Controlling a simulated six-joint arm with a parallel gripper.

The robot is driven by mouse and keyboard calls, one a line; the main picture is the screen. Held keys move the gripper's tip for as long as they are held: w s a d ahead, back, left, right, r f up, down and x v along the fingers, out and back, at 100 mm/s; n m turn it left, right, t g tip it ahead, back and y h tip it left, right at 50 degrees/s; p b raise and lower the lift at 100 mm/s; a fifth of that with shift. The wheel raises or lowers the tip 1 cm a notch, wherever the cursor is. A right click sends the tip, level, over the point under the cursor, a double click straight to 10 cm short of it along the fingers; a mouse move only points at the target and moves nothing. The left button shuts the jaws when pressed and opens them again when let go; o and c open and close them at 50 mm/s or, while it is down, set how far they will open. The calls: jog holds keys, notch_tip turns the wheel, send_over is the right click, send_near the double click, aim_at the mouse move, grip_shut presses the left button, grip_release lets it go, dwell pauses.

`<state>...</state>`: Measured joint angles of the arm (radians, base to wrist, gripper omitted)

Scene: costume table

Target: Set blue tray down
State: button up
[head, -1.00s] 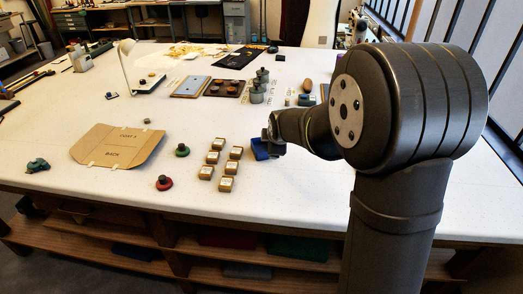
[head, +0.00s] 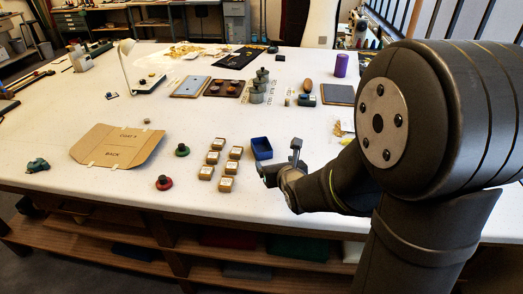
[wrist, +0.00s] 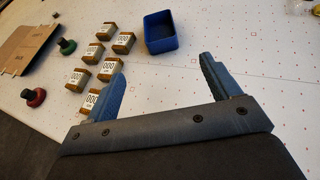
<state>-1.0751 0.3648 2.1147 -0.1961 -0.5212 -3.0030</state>
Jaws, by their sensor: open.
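The blue tray (head: 262,148) stands upright on the white table, just right of the small labelled boxes. In the wrist view the blue tray (wrist: 161,33) lies ahead of my gripper, apart from it, and its inside looks empty. My gripper (head: 282,158) is open, on the near right side of the tray. Its two blue-grey fingers (wrist: 160,72) are spread wide in the wrist view with nothing between them.
Several small labelled boxes (head: 221,164) stand in two columns left of the tray. A green knobbed piece (head: 182,150) and a red one (head: 164,183) lie farther left, near a cardboard pattern (head: 118,145). Grey weights (head: 258,90) stand behind. The table between is clear.

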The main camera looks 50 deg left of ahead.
send_near(259, 144)
jog(key=x, duration=0.5)
jog(key=shift+s+f, duration=0.1)
dwell(0.4)
jog(key=c, duration=1.1)
jog(key=shift+c, duration=0.2)
